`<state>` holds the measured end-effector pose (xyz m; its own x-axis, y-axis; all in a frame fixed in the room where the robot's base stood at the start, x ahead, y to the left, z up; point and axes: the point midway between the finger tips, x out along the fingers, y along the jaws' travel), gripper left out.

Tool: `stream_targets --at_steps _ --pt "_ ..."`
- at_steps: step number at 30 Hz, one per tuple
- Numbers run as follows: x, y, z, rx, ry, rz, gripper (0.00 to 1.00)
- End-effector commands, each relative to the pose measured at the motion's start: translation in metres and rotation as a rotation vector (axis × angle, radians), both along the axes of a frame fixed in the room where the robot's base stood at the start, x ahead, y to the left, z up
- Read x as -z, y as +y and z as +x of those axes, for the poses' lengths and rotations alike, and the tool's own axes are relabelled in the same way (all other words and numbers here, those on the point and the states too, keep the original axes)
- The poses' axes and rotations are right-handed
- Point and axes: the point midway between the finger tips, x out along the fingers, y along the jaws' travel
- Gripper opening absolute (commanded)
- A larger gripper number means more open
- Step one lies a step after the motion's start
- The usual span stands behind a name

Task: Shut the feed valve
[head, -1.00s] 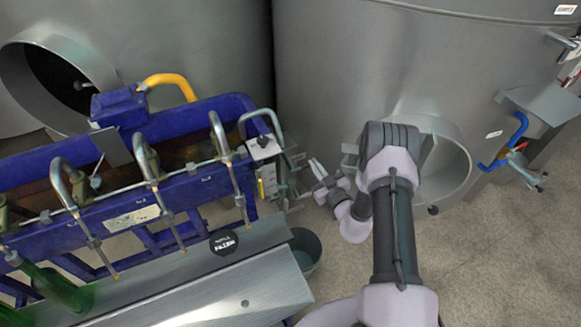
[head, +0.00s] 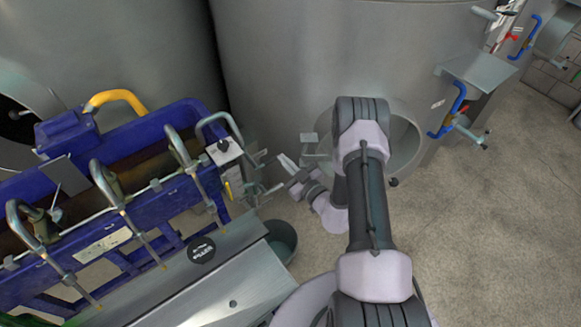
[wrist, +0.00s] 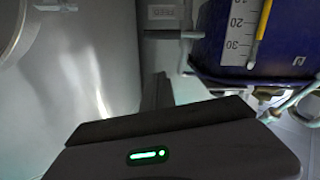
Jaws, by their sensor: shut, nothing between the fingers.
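In the wrist view a small plate marked FEED (wrist: 167,13) hangs at the top middle. A grey metal bar or pipe (wrist: 172,35) runs just below it, and I cannot tell whether it is the valve's lever. In the head view several small grey fittings (head: 262,172) stick out at the right end of the blue bottle filler (head: 140,165); the valve's setting is not clear. My gripper (head: 284,161) is shut and empty, just right of these fittings and apparently apart from them. In the wrist view its dark finger (wrist: 160,90) points up toward the bar.
A large steel tank (head: 290,60) with a round opening stands close behind my arm. A dark bucket (head: 281,238) is below the filler's end. A blue-handled valve (head: 455,105) sits farther right. The wrist view shows a scale (wrist: 240,35). Floor at right is clear.

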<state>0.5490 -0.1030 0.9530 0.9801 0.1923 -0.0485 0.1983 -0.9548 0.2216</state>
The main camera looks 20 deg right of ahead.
Motion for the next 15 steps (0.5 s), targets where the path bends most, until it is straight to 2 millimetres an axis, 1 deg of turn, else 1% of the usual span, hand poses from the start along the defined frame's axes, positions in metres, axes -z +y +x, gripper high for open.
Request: stream_targets --at_steps 1,3,6,10,15 --pt "0.0 -0.004 -0.012 0.005 0.003 0.003 0.0" --pt "0.0 -0.007 -0.026 0.005 0.003 0.002 0.0" --pt "-0.002 -0.01 -0.043 0.004 0.0 0.002 0.0" --pt "-0.002 -0.013 -0.057 0.002 0.0 0.001 0.0" --pt "-0.003 -0.013 -0.061 0.001 -0.003 -0.001 0.0"
